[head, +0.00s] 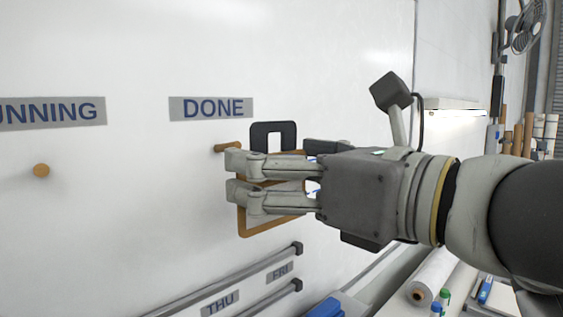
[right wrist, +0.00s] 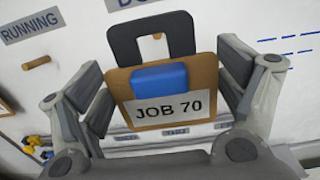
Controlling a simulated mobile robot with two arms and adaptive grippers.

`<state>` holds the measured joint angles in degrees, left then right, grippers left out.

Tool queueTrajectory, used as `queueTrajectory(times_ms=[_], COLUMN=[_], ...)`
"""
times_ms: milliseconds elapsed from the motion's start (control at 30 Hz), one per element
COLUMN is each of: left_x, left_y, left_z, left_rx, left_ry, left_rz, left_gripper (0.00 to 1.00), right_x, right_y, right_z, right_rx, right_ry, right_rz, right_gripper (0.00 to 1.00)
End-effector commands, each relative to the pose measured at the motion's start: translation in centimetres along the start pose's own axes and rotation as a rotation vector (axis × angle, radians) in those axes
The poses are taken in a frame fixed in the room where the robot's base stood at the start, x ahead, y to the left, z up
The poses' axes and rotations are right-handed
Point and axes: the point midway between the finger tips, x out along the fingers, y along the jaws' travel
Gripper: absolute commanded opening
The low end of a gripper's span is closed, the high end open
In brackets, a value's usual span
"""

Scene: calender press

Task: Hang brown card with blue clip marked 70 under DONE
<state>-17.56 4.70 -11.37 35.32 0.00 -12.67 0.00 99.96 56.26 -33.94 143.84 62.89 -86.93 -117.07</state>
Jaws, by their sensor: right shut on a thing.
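The brown card (right wrist: 124,88) marked JOB 70 is in the right wrist view, with a blue clip (right wrist: 159,77) and a dark hanger loop (right wrist: 122,45) on top. My right gripper (head: 234,176) is shut on the card, its fingers at the card's two sides. In the head view the fingers cover much of the card (head: 270,229), and the loop (head: 258,138) stands above them. The DONE label (head: 211,108) is on the white board, with a wooden peg (head: 226,147) below it. The loop is just right of this peg; I cannot tell whether they touch. My left gripper is not in view.
The RUNNING label (head: 52,112) and its bare peg (head: 41,170) are to the left. Low rails with THU (head: 220,302) and FRI (head: 280,271) labels run along the board's lower part. A white roll (head: 432,277) and bottles lie at lower right.

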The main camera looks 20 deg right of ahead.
Motion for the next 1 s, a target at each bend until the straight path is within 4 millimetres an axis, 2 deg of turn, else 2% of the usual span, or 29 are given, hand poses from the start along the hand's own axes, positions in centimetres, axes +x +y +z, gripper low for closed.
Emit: queueTrajectory(times_ms=[100,200,567,1000], left_x=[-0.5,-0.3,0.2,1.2], left_y=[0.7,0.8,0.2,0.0], left_z=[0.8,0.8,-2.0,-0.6], left_rx=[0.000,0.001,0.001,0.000], left_ry=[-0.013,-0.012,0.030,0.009], left_rz=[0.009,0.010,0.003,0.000], left_gripper=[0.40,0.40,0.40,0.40], right_x=[0.8,1.4,3.5,6.2], right_y=[0.0,0.1,0.0,0.0], right_z=[0.0,-0.2,-0.5,-0.6], right_rx=[0.000,0.000,0.001,0.001], right_ry=[0.002,0.003,0.001,0.000], right_rz=[0.001,0.003,0.002,0.002], right_gripper=[0.71,0.71,0.71,0.71])
